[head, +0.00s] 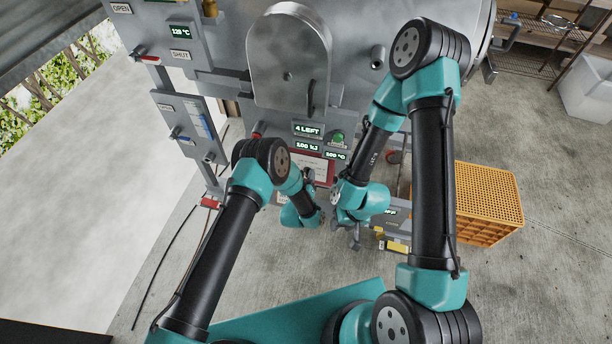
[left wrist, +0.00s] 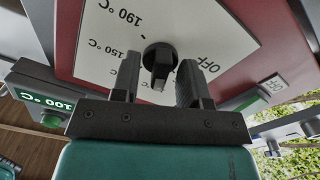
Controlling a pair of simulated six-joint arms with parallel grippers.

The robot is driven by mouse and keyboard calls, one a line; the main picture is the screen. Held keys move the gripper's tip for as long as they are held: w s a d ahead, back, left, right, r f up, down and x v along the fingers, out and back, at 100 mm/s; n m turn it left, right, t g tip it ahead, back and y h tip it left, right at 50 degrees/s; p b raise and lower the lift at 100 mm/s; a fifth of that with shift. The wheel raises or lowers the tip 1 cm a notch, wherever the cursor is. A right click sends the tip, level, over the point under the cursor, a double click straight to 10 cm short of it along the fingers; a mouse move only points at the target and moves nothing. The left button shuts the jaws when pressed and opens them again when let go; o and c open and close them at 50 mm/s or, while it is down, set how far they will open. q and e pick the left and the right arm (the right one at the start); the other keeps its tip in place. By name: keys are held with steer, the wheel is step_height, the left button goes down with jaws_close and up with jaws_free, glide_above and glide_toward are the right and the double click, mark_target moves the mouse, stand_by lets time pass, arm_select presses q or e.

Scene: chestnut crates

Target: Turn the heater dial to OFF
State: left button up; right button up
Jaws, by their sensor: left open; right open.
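The heater dial (left wrist: 160,60) is a black knob on a white scale plate (left wrist: 108,40) in the left wrist view, where the plate looks upside down. The plate reads 190 °C, 150 °C and OFF (left wrist: 206,64), with OFF to the right of the knob. My left gripper (left wrist: 159,72) is open, one finger on each side of the knob; I cannot tell whether either touches it. My right gripper (head: 356,238) is open, lower and to the right.
A 100 °C display box (left wrist: 42,100) with a green button stands beside the dial panel. The grey machine door (head: 288,65) is above. An orange crate (head: 490,205) stands on the floor at the right. The floor at the left is open.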

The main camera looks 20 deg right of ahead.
arm_select(q)
steer(key=c, duration=0.5)
steer(key=shift+c, duration=0.2)
steer(key=shift+n, duration=0.3)
steer(key=n, duration=0.6)
steer(key=shift+f+n, duration=0.1)
steer(key=shift+n, duration=0.3)
steer(key=n, duration=0.5)
steer(key=shift+n, duration=0.3)
steer(key=n, duration=0.4)
steer(key=shift+n, duration=0.4)
